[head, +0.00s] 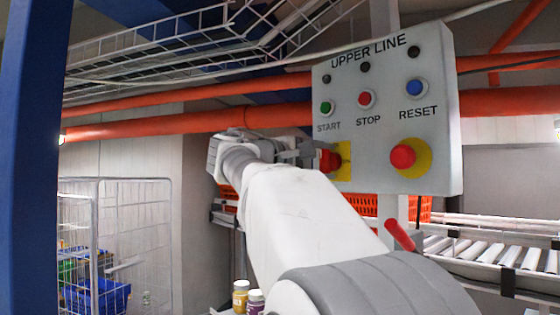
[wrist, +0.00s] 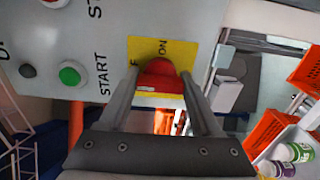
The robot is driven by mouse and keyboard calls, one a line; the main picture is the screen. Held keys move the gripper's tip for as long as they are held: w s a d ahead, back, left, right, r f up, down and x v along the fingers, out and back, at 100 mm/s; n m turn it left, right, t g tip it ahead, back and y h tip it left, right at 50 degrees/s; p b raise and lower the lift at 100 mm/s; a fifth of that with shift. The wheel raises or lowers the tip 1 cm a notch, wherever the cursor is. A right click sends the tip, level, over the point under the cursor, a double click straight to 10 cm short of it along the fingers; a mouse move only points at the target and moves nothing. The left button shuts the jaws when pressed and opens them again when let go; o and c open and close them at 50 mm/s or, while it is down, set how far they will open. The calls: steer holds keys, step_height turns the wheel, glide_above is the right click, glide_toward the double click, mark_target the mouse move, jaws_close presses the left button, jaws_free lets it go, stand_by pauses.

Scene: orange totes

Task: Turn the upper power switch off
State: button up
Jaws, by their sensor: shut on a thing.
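The control panel (head: 440,130) is a light grey box labelled UPPER LINE. Its power switch is a red knob (head: 329,161) on a yellow plate (head: 345,168), low on the left side of the panel. My gripper (head: 318,158) reaches it from the left and is shut on the red knob. In the wrist view, the fingers of my gripper (wrist: 161,78) lie on both sides of the red knob (wrist: 158,72). The yellow plate (wrist: 180,50) shows ON and part of another label; the rest is hidden by the knob and fingers.
The panel also has a green START button (head: 326,107), a red STOP button (head: 365,98), a blue RESET button (head: 415,88) and a red mushroom button (head: 403,156) on yellow. Orange totes (head: 365,204) and a roller conveyor (head: 490,262) stand behind. A wire cage (head: 120,225) is at left.

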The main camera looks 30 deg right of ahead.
stand_by(0.3)
steer(key=o, duration=1.4)
steer(key=shift+a, duration=0.1)
steer(key=s+a+b, duration=0.1)
steer(key=a, duration=0.4)
steer(key=s+a+b, duration=0.1)
steer(key=a, duration=0.5)
steer(key=s+a+b, duration=0.1)
steer(key=a, duration=0.5)
steer(key=shift+s, duration=0.1)
steer(key=shift+f, duration=0.1)
